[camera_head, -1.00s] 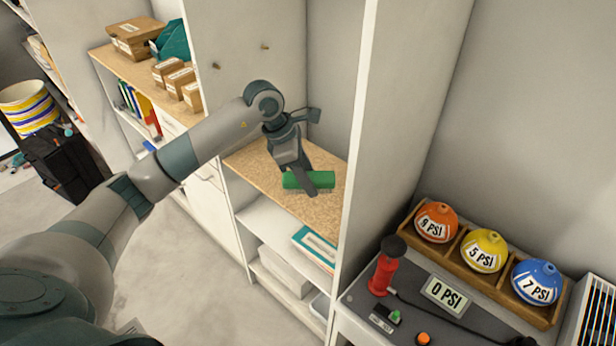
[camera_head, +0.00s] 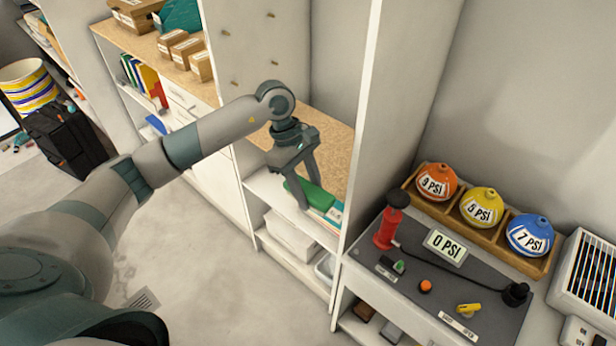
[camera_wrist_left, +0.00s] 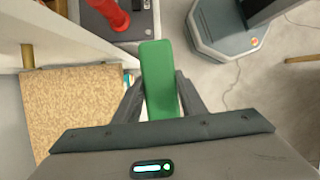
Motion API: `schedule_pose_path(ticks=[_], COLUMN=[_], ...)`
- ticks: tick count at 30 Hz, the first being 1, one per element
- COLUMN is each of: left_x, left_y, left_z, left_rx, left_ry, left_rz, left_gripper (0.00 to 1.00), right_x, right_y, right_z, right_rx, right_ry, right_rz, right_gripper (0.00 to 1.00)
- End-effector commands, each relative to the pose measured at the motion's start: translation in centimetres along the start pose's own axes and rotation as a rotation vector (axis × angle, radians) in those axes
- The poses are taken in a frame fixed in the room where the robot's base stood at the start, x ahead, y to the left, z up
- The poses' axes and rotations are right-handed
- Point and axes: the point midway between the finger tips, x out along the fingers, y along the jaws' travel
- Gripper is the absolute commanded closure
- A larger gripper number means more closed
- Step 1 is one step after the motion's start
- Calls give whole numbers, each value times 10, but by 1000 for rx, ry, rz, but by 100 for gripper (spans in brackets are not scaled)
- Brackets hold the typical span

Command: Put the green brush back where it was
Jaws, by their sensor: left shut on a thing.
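The green brush (camera_head: 309,194) shows as a green block with rounded edges. My left gripper (camera_head: 302,196) is shut on it, in front of the shelving unit and past the front edge of the cork-topped shelf (camera_head: 330,133). In the left wrist view the brush (camera_wrist_left: 160,75) lies lengthwise between the two fingers of my left gripper (camera_wrist_left: 163,95). Its far end sticks out beyond the fingertips. The cork surface (camera_wrist_left: 72,115) is to the left of the brush there. My right gripper is not in view.
Below the cork shelf is a white shelf (camera_head: 262,189) with a teal-and-white item (camera_head: 334,214) on it. A white upright panel stands right of the shelf. A bench to the right holds a red pump (camera_head: 388,228) and labelled balls. The floor at left is mostly clear.

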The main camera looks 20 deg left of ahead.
Motion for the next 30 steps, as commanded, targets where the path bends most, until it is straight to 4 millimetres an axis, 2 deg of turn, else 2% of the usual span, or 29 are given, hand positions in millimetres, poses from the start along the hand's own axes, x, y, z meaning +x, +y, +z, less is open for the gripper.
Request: schedule_pose_path(ticks=[5,12,18,24,30], left_x=[19,50,64,68,68], left_y=[-25,-79,-114,-127,-128], left_z=[12,28,32,32,32], left_rx=[266,795,1124,1251,1258], left_ry=[0,-2,-12,-21,-21], left_rz=[-104,-313,-448,-501,-504], left_gripper=[84,84,84,84,84], right_x=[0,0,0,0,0], right_y=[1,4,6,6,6], right_z=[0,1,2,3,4], right_rx=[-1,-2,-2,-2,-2], right_ry=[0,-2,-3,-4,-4], right_rz=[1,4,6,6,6], right_gripper=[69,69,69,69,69])
